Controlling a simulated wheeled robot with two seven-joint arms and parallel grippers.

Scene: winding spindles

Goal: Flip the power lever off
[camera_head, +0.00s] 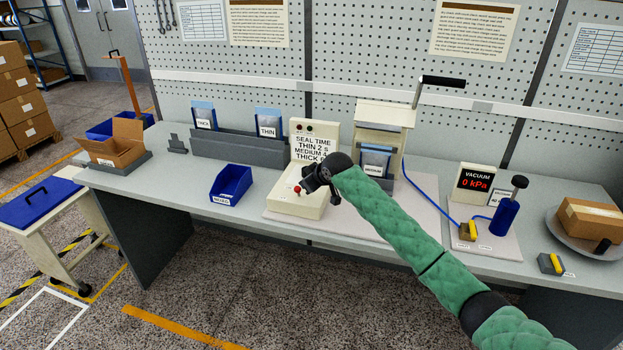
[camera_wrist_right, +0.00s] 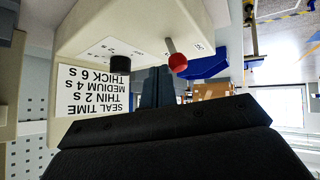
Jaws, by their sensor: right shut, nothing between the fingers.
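The power lever, a short metal stalk with a red ball (camera_head: 297,190), stands on the cream control box (camera_head: 290,205) in the middle of the bench. In the right wrist view, the red ball (camera_wrist_right: 178,62) is close beside the dark fingers of my right gripper (camera_wrist_right: 157,85). A black dial (camera_wrist_right: 120,64) is on the other side of the fingers. My right gripper (camera_head: 312,184) is shut and empty over the box, just by the lever. I cannot tell whether it touches the lever. The labels beside the lever are too small to read. My left gripper is not in view.
A sealing machine (camera_head: 384,116) with a raised black handle holds a pouch right of the box. A seal-time sign (camera_head: 313,146) stands behind. A blue bin (camera_head: 231,184) is to the left. The vacuum display (camera_head: 474,182) and blue pump (camera_head: 505,217) are farther right.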

